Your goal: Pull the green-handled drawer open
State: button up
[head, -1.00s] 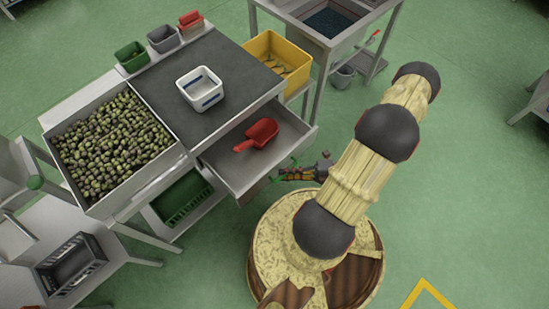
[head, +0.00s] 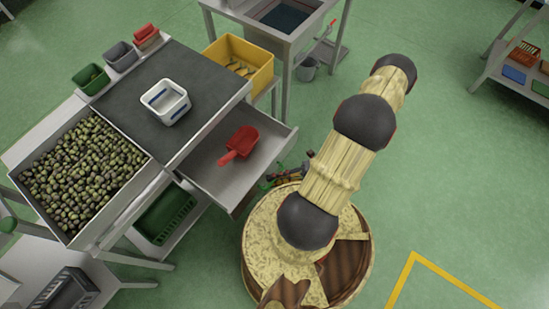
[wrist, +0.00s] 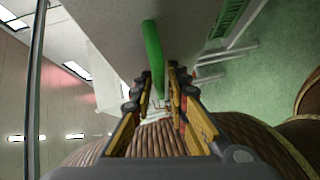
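The drawer (head: 215,182) stands pulled out from under the dark-topped table, with a red scoop (head: 240,145) lying in it. In the head view its front is seen from above, and my gripper (head: 287,176) is at the front, partly hidden by my arm. In the wrist view the green handle (wrist: 152,45) is a bar running between the two fingers of my gripper (wrist: 156,85). The fingers lie close on both sides of it and appear shut on it. The pale drawer front (wrist: 105,35) is beside the handle.
A white container (head: 165,102) stands on the dark tabletop (head: 200,85). An olive-filled bin (head: 85,175) is at left, and a green crate (head: 170,212) is below. A yellow bin (head: 240,62) stands behind the drawer. Green floor (head: 440,180) to the right is clear.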

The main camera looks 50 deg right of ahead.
jog(key=shift+o, duration=1.1)
jog(key=v, duration=1.2)
